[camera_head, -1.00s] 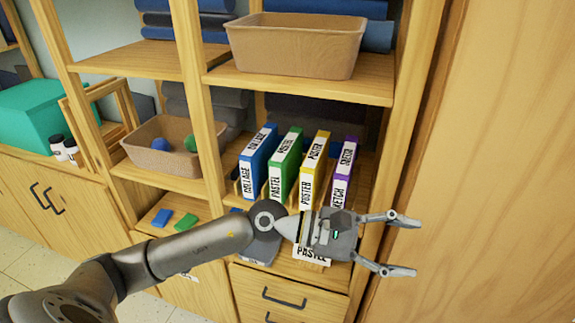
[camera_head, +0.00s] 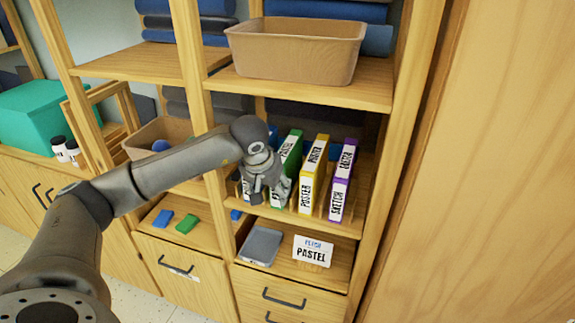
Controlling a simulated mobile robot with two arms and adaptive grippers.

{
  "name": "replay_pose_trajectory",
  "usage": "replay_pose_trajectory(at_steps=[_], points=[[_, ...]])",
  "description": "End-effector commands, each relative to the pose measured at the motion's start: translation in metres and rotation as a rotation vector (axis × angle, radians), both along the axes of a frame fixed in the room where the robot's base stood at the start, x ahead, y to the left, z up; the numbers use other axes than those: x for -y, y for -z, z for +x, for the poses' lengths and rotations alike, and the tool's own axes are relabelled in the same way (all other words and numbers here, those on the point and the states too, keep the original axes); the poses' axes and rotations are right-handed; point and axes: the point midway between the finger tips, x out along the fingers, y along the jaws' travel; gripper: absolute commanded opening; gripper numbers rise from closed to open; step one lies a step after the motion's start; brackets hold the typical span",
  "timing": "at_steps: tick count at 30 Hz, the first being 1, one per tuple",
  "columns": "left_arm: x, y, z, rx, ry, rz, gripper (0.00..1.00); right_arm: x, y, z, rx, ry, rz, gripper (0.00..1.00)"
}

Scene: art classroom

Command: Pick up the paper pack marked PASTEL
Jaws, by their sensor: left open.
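The green paper pack marked PASTEL (camera_head: 291,150) stands upright on the middle shelf, its lower front partly hidden by my gripper. My left gripper (camera_head: 268,192) is in front of the green pack and the blue pack to its left, pointing into the shelf. Its jaws are open; the fingers are foreshortened, and I cannot tell whether they touch a pack. A small white card (camera_head: 312,251) reading FETCH PASTEL stands on the ledge below. My right gripper is out of view.
Right of the green pack stand a yellow POSTER pack (camera_head: 314,172) and a purple-edged SKETCH pack (camera_head: 343,180). The blue pack (camera_head: 273,134) is mostly hidden. A grey tray-like item (camera_head: 261,246) lies on the ledge. A wooden post (camera_head: 387,175) bounds the right.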

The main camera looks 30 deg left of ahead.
Motion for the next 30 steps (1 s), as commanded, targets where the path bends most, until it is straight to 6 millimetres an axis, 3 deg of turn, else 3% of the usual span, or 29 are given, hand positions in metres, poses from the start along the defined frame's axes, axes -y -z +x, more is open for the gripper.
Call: replay_pose_trajectory(at_steps=[4,13,23,30], points=[[-0.003,-0.001,0.017,-0.001,-0.001,-0.003,0.57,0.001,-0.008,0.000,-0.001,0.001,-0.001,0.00],[-0.007,-0.001,0.032,0.000,-0.001,-0.005,0.57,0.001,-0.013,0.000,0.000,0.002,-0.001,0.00],[-0.016,-0.001,0.071,-0.001,-0.001,-0.005,0.57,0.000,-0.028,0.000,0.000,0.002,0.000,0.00],[-0.017,0.011,0.076,0.000,0.000,-0.002,0.57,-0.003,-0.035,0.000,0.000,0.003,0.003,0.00]])
